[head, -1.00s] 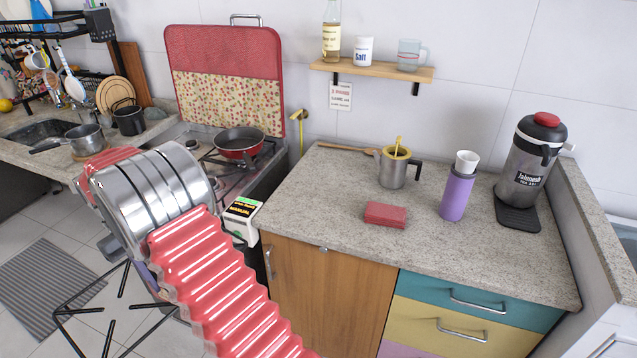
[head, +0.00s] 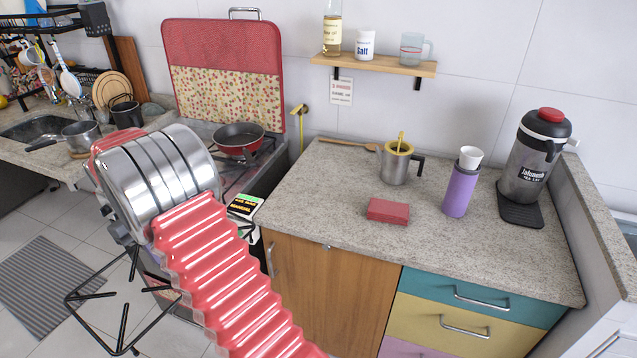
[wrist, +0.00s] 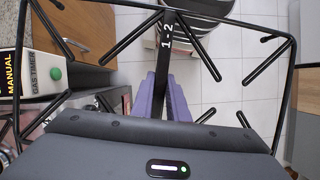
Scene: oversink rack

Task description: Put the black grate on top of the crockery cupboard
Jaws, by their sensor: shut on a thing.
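The black grate (head: 123,325) is a wire frame with inward prongs. It hangs off the floor at the lower left of the head view, below the cooker's level. In the wrist view the grate (wrist: 128,37) spreads across the picture. My arm mostly hides the gripper in the head view. A cupboard (head: 330,290) with a wooden door, coloured drawers and a speckled stone top stands right of the grate. I cannot tell by label whether it is the crockery cupboard.
A gas timer box (wrist: 30,75) is close beside the grate. The cooker (head: 265,190) stands left of the cupboard.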

